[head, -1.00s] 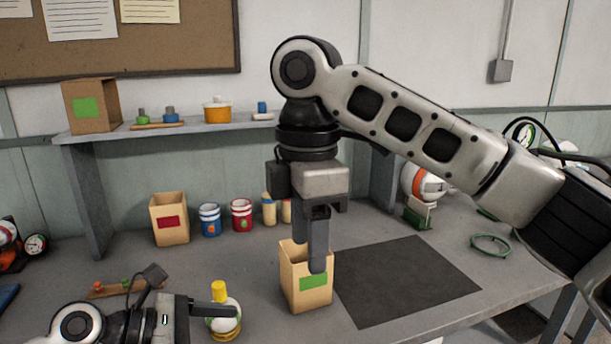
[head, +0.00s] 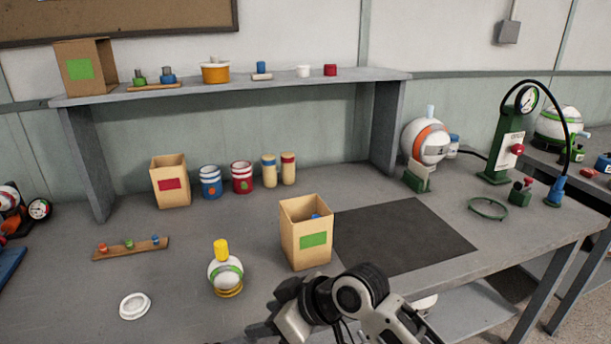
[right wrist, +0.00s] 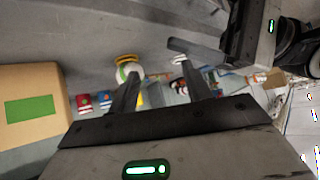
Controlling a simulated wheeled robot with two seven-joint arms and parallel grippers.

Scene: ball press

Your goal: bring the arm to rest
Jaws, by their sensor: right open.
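My right arm (head: 345,305) is folded low at the bottom of the head view, in front of the bench. In the right wrist view my right gripper (right wrist: 162,88) is open, with nothing between its fingers. A second gripper, my left one (right wrist: 185,48), shows at the upper right of that view; its jaw opening is unclear. It is not seen in the head view. The cardboard box with a green label (head: 305,240) stands upright on the bench beyond my right arm, apart from it. A small blue thing (head: 315,216) shows inside it.
A dark mat (head: 400,240) lies right of the box. A white-green ball with a yellow cap (head: 226,270) and a white disc (head: 134,305) are left of it. A gauge stand (head: 505,145) with a hose is at the right. A shelf (head: 215,90) spans the back.

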